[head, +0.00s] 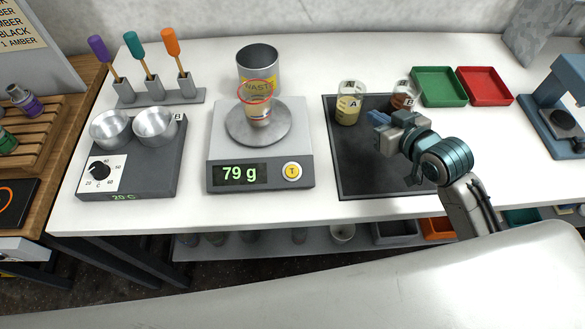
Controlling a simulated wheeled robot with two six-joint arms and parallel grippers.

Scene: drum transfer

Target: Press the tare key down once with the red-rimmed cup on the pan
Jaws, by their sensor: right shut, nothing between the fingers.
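The red-rimmed cup (258,108) stands upright on the round pan (274,134) of the grey scale (215,150). The scale's display (240,174) reads 79 g. The tare key (292,171) is a round yellow-ringed button marked T, right of the display, and nothing touches it. My right gripper (379,119) is shut and empty above the dark mat, right of the scale and apart from the key. My left gripper is not in view.
A grey waste bin (258,62) stands behind the scale. Beakers A (348,112) and B (403,98) stand at the mat's back. A hot plate (150,172) with two metal bowls is at left. Green (438,98) and red (484,99) trays lie back right.

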